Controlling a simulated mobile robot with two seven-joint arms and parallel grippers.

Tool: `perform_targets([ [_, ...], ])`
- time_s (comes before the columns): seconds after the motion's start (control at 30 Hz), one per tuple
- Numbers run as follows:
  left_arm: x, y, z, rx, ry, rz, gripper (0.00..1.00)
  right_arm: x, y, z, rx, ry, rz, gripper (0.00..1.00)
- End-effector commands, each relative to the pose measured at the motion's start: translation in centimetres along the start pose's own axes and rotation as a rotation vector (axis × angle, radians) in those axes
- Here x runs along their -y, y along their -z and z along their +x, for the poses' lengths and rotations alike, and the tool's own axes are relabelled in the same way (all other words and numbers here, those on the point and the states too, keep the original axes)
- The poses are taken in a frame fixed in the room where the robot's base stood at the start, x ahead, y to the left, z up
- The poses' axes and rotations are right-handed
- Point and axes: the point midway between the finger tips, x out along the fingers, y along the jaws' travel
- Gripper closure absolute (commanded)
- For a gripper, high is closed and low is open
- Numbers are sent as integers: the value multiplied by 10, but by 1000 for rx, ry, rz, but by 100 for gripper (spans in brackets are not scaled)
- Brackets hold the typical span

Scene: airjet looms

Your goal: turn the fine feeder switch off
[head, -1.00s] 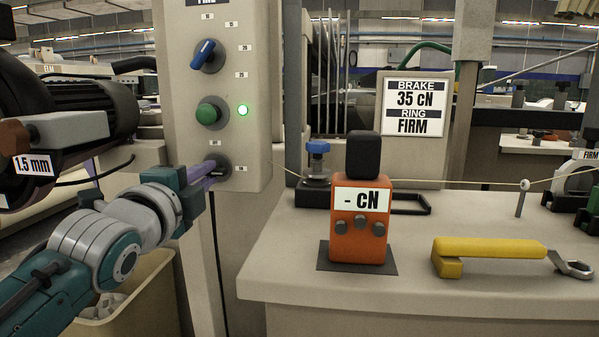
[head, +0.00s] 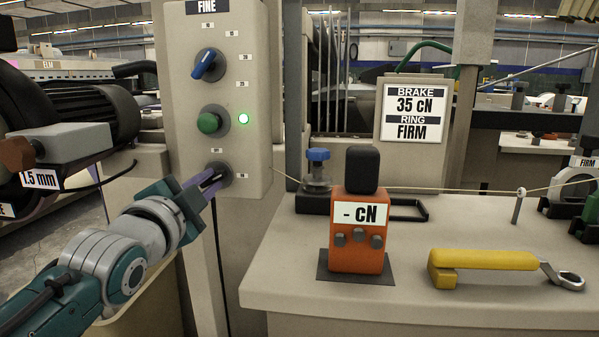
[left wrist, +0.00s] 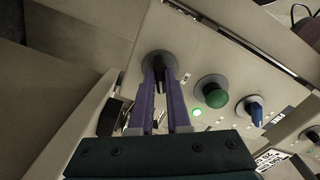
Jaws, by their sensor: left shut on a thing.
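The panel labelled FINE (head: 256,150) stands left of centre in the head view. Its lowest control is a dark rotary switch (head: 227,172) with small labels above and to its right. My left gripper (head: 214,179) comes in from the lower left, shut on this switch. In the left wrist view the purple fingers (left wrist: 160,88) lie on both sides of the switch's black handle (left wrist: 159,70). The fingers hide part of the handle, so I cannot read its setting. The green lamp (head: 244,119) on the panel is lit. My right gripper is not in view.
Above the switch are a green button (head: 209,123) and a blue selector (head: 206,65). A motor (head: 90,125) stands close on the left. A table to the right holds an orange tension meter (head: 358,240) and a yellow-handled tool (head: 490,260).

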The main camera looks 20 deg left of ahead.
Motion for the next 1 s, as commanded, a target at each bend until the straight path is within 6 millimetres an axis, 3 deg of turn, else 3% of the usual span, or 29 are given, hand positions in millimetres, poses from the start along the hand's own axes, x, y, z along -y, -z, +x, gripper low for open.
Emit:
perform_targets([
  [1.0, 1, 0, 0, 0, 1, -907, 100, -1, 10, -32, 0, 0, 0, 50],
])
